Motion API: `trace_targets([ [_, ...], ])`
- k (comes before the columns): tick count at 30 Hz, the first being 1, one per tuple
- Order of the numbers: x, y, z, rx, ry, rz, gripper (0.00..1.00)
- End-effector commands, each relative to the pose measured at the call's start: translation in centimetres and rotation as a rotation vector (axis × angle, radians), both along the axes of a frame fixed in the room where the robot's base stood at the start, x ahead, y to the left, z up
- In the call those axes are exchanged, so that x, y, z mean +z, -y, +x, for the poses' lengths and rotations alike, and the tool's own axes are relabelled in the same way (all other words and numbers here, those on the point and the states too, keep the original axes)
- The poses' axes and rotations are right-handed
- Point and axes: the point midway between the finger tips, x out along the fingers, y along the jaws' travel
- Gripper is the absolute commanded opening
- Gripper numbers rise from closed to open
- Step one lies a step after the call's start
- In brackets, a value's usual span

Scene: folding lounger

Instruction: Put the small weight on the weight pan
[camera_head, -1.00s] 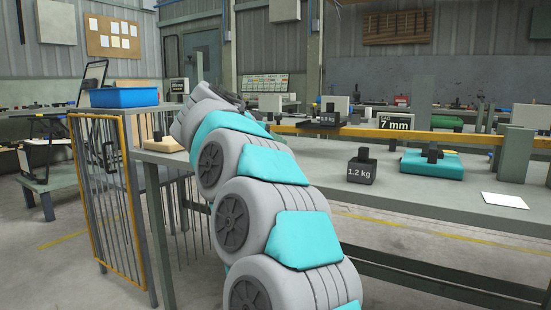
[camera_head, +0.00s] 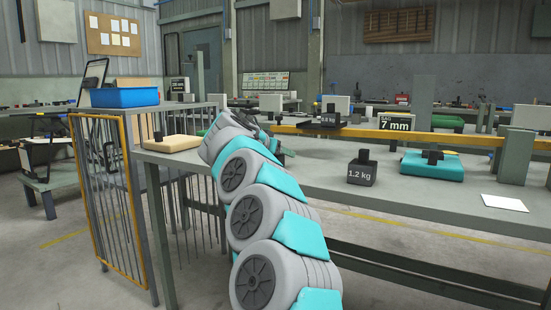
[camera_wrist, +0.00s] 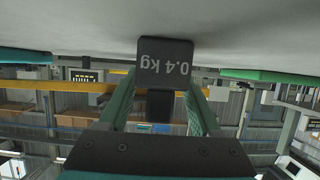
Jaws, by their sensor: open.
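The small weight, a dark block marked 0.4 kg (camera_wrist: 165,62), stands on the grey bench top (camera_wrist: 90,25) in the upside-down wrist view. Its black knob (camera_wrist: 160,106) is between the two green fingers of my gripper (camera_wrist: 162,84). My gripper is open, with a visible gap on both sides of the knob. In the head view my arm hides the small weight and the fingers. A weight marked 0.8 kg (camera_head: 328,120) rests on a dark plate at the yellow beam (camera_head: 400,134); I cannot tell whether this plate is the weight pan.
A 1.2 kg weight (camera_head: 361,172), a turquoise block (camera_head: 440,167) with a black knob, and a white card (camera_head: 504,202) are on the bench. A tan block (camera_head: 172,144) lies left of my arm. A sign (camera_head: 395,126) reads SAG 7 mm. A grey post (camera_head: 515,156) stands at right.

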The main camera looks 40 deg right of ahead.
Motion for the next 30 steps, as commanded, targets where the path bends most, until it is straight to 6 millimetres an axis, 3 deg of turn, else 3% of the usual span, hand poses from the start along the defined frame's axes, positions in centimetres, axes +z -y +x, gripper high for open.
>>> trace_targets([
  [6,-0.03,0.15,0.06,0.0,0.0,-0.001,0.65],
  [24,-0.02,0.11,0.05,0.001,0.0,0.0,0.0],
  [30,-0.01,0.1,0.04,0.001,0.0,0.0,0.0],
])
